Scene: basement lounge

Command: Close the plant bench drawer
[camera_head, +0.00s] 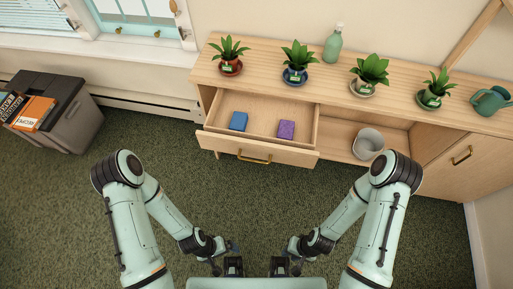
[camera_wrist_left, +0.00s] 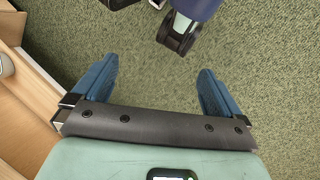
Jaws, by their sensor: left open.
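The light wood plant bench (camera_head: 340,90) stands against the wall in the head view. Its drawer (camera_head: 265,117) is pulled out at the left, with a brass handle (camera_head: 254,160) on its front (camera_head: 225,144). A blue box (camera_head: 238,121) and a purple box (camera_head: 286,130) lie inside the drawer. My left gripper (camera_head: 229,249) is low, in front of the drawer and apart from it. In the left wrist view, its blue fingers (camera_wrist_left: 154,88) are spread with nothing between them. My right gripper (camera_head: 287,250) is low at the right; its fingers are too small to read.
Potted plants (camera_head: 296,63), a green bottle (camera_head: 333,44) and a watering can (camera_head: 490,100) stand on the bench top. A grey bucket (camera_head: 368,144) sits in the open bay beside the drawer. A dark bin (camera_head: 62,118) stands far left. Green carpet (camera_head: 255,205) before the drawer is clear.

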